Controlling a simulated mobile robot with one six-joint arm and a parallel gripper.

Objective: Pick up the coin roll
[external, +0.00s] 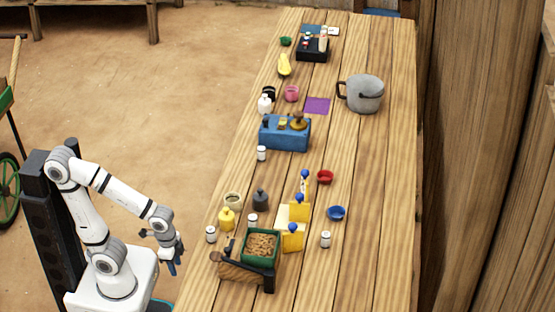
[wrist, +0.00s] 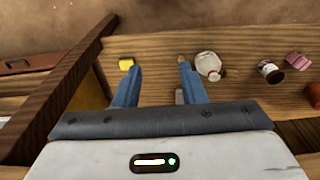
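I cannot single out a coin roll for certain in either view. Small pale cylinders with dark tops stand on the table, one near its left edge (external: 211,234) and one right of the yellow blocks (external: 325,239). My gripper (external: 173,265) hangs beside the table's left edge in the external view, apart from everything on it. In the wrist view its two blue fingers (wrist: 158,72) are spread with a gap between them, and nothing is held. A small greyish piece (wrist: 179,96) shows beside the right finger, too small to identify.
A green tray of brown bits (external: 262,244) and a dark wooden holder (external: 240,273) stand at the table's near end. A blue box (external: 285,133), a grey pot (external: 364,94) and a black tray (external: 313,50) are farther back. The table's right side is mostly clear.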

